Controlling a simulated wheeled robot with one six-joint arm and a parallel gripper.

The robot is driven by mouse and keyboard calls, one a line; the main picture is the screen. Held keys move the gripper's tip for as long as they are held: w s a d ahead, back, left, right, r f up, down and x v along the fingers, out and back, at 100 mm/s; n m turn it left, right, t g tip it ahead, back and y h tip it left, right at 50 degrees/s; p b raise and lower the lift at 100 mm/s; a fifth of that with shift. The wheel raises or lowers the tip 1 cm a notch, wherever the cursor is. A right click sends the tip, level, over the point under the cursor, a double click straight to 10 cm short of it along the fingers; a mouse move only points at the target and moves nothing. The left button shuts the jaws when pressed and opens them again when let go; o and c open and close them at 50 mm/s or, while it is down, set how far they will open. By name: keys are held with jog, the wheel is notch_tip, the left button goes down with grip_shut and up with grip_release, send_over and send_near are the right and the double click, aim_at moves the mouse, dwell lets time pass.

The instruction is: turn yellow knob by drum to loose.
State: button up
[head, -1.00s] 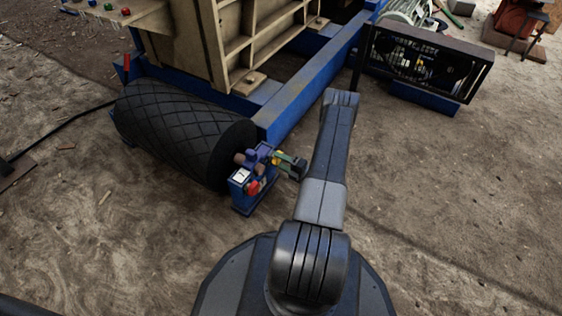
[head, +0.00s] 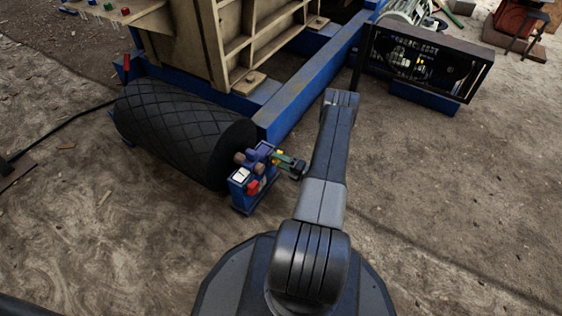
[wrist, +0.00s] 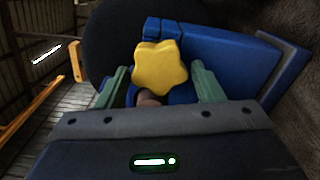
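The yellow knob (wrist: 160,68) is star-shaped with rounded lobes and sits in front of a blue bracket in the wrist view. My gripper (wrist: 161,80) has two green fingers, one on each side of the knob. The fingers are apart, with narrow gaps between them and the knob, so it is open. In the head view my gripper (head: 283,160) is at the blue bracket (head: 243,203) at the near end of the black drum (head: 187,130). The knob is mostly hidden there, with only small yellow spots showing.
The bracket also carries a red knob (head: 253,188) and a white label (head: 241,175). A blue beam (head: 310,85) of the crusher frame runs behind my arm. A belt-drive guard (head: 428,62) stands at the upper right. The ground on the right is open.

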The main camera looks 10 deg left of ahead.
jog(key=shift+o, duration=0.6)
jog(key=p+v, duration=0.3)
jog(key=v, duration=1.1)
jog(key=shift+p, duration=0.35)
jog(key=shift+w+a, duration=0.1)
jog(key=shift+a, duration=0.05)
jog(key=b+x, duration=0.3)
jog(key=x, duration=0.8)
jog(key=shift+a+f, duration=0.1)
jog(key=shift+a, duration=0.25)
jog(key=shift+b+x, duration=0.35)
jog(key=shift+x, duration=0.65)
jog(key=shift+w, duration=0.1)
